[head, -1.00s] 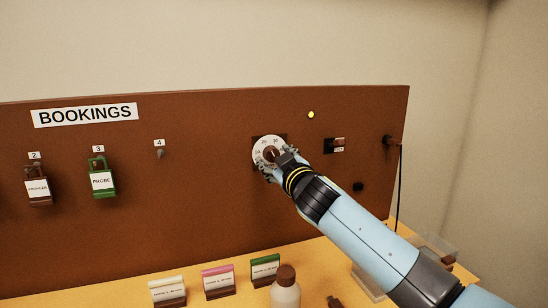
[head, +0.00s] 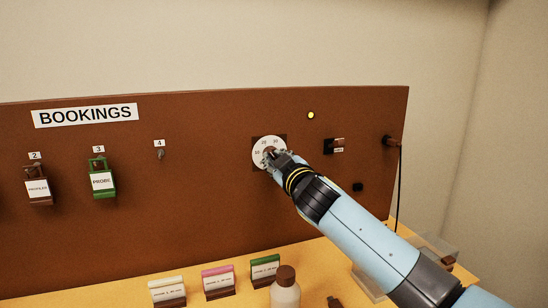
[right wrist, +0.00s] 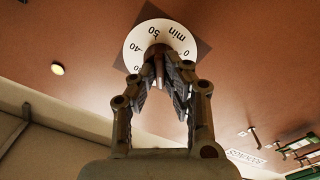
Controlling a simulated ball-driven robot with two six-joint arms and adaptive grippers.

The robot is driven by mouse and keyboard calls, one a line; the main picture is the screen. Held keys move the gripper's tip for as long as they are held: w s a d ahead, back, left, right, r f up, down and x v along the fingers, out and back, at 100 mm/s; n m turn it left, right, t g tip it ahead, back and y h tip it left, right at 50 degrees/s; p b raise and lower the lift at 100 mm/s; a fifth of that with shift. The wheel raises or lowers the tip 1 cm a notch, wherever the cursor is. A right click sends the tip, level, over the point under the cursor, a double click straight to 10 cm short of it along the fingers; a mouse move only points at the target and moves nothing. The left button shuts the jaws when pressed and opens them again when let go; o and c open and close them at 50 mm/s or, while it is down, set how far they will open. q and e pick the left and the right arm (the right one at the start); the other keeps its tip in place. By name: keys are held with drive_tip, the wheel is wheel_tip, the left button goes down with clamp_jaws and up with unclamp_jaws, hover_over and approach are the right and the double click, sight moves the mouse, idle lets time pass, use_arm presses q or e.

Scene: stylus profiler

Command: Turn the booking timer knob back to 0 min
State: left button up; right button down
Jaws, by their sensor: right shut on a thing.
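The timer dial (head: 262,143) is a white disc with minute numbers on a dark square plate on the brown board. Its brown knob (right wrist: 157,52) stands at the dial's centre in the right wrist view, where 40, 50, "min" and 0 can be read on the dial (right wrist: 135,45). My right gripper (head: 274,158) is at the dial in the head view, hiding its lower right part. In the right wrist view its fingers (right wrist: 162,75) are shut on the knob from both sides. I cannot tell which number the knob points to. My left gripper is not in view.
A small yellow lamp (head: 311,115) is above right of the dial. A switch (head: 334,146) sits close to its right, and a black cable (head: 400,180) hangs at the board's right edge. Padlocks hang at the left. Labelled blocks and a bottle (head: 285,288) stand below on the table.

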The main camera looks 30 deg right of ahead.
drive_tip(key=n, duration=1.2)
drive_tip(key=shift+r, duration=0.1)
drive_tip(key=n, duration=0.4)
drive_tip(key=shift+n, duration=0.4)
drive_tip(key=n, duration=0.3)
drive_tip(key=c, duration=1.4)
unclamp_jaws()
drive_tip(key=shift+w, duration=0.1)
